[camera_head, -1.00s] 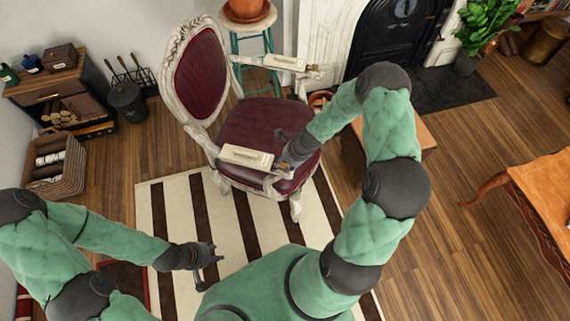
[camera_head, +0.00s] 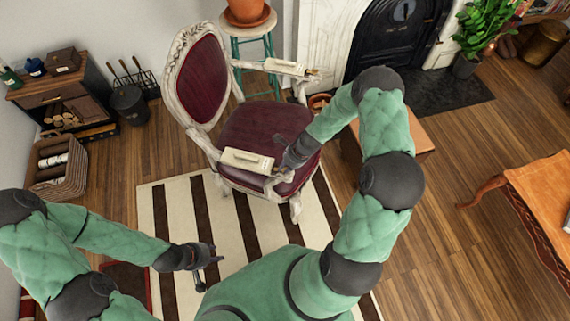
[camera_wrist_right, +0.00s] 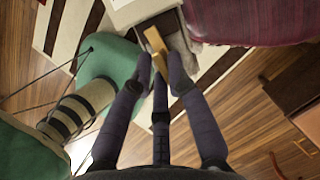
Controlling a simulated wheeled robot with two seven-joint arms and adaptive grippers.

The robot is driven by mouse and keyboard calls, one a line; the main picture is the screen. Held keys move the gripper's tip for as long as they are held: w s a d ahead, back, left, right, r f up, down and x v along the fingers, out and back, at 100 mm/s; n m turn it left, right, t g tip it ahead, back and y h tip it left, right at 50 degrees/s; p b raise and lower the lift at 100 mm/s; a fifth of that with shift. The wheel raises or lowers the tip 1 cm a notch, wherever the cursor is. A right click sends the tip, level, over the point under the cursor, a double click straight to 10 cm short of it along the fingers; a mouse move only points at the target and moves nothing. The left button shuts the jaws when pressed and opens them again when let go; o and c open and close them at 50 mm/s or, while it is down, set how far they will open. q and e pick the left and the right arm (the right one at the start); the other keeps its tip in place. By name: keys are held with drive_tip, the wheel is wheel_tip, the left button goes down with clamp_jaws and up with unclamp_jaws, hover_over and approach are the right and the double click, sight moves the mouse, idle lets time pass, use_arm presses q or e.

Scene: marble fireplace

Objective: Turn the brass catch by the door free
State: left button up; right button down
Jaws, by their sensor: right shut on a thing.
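The brass catch (camera_wrist_right: 154,39) shows in the right wrist view as a small gold bar between my right fingertips, beside the end of a cream box. In the head view that cream box (camera_head: 246,159) lies on the near armrest of a carved chair (camera_head: 265,130) with dark red upholstery. My right gripper (camera_head: 290,157) is at the box's right end; in the wrist view its dark fingers (camera_wrist_right: 160,66) are shut on the brass catch, which they partly cover. My left gripper (camera_head: 207,264) is open and empty above the striped rug, away from the chair.
A second cream box (camera_head: 286,67) with a brass tip lies on the far armrest. A black arched fireplace door (camera_head: 397,35) is behind the chair. A potted plant stool (camera_head: 250,45), wicker basket (camera_head: 60,168) and orange-topped table (camera_head: 545,195) stand around. The striped rug (camera_head: 175,225) is mostly clear.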

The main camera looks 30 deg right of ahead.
drive_tip(key=n+g+p, duration=0.1)
drive_tip(key=n+p, duration=0.1)
drive_tip(key=p, duration=0.1)
drive_tip(key=shift+d+r+n+y, duration=0.1)
drive_tip(key=shift+r+n+y, duration=0.05)
drive_tip(key=shift+n+y, duration=0.2)
drive_tip(key=shift+w+n, duration=0.1)
drive_tip(key=shift+n, duration=0.35)
drive_tip(key=shift+n+g+p, duration=0.35)
drive_tip(key=shift+n+g, duration=0.15)
drive_tip(key=shift+n, duration=0.4)
drive_tip(key=shift+w+d+f+n+g, duration=0.1)
drive_tip(key=shift+f+n+g, duration=0.25)
drive_tip(key=shift+n, duration=0.55)
drive_tip(key=n+g+b, duration=0.1)
drive_tip(key=n+b, duration=0.1)
drive_tip(key=n, duration=0.1)
drive_tip(key=shift+w+r+n, duration=0.1)
drive_tip(key=shift+n, duration=0.2)
use_arm(q)
drive_tip(key=shift+r+b, duration=0.3)
drive_tip(key=shift+b, duration=0.65)
use_arm(e)
drive_tip(key=n+g, duration=0.1)
drive_tip(key=n, duration=0.1)
drive_tip(key=n+g+h, duration=0.1)
drive_tip(key=n, duration=0.2)
drive_tip(key=shift+w, duration=0.1)
drive_tip(key=shift+r+n, duration=0.1)
drive_tip(key=shift+n, duration=0.2)
